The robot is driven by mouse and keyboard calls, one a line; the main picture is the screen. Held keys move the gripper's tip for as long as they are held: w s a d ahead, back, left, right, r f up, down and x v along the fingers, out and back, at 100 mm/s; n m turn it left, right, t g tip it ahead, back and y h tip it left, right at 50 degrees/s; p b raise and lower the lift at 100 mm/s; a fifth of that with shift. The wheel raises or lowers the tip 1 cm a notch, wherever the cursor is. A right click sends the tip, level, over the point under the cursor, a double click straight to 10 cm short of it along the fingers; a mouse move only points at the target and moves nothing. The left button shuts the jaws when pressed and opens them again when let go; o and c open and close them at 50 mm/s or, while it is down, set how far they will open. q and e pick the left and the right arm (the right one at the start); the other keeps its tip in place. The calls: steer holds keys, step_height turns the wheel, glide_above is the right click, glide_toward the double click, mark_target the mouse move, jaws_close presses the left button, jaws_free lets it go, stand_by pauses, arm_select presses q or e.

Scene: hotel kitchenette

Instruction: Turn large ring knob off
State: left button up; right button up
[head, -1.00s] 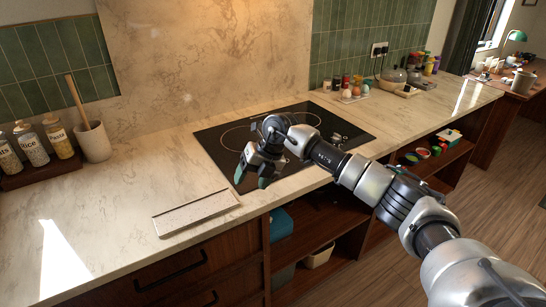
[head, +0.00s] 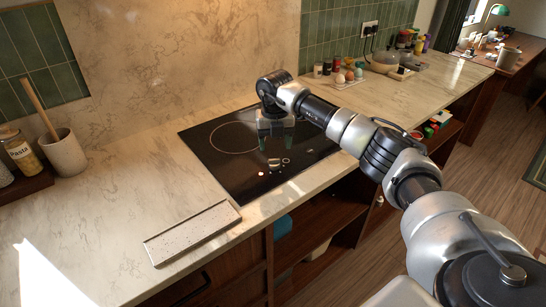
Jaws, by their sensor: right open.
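The black glass cooktop (head: 225,168) is set in the marble counter. Small knobs (head: 275,163) sit near its front edge. They are small in the picture, so I cannot tell which one is the large ring knob or how it is turned. A ring marking (head: 234,137) shows on the left of the glass. My right gripper (head: 274,137) is open, pointing down over the back middle of the cooktop. It is behind the knobs in the picture and apart from them, with nothing seen between its fingers. My left gripper is not in view.
A speckled tray (head: 192,232) lies on the counter at the front left of the cooktop. A utensil crock (head: 63,153) and jars stand at far left. Eggs (head: 349,76), spice jars and a pan (head: 384,62) stand at the back right.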

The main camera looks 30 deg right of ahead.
mark_target(274, 160)
step_height(274, 160, down, 4)
steer(key=shift+r, duration=0.25)
step_height(274, 160, down, 3)
steer(key=shift+w+r+p, duration=0.1)
steer(key=shift+w+p, duration=0.05)
steer(key=shift+p, duration=0.3)
steer(key=shift+f, duration=0.2)
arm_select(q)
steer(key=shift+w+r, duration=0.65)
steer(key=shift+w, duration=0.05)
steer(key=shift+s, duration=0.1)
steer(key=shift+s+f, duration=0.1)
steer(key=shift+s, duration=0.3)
arm_select(e)
steer(key=c, duration=0.9)
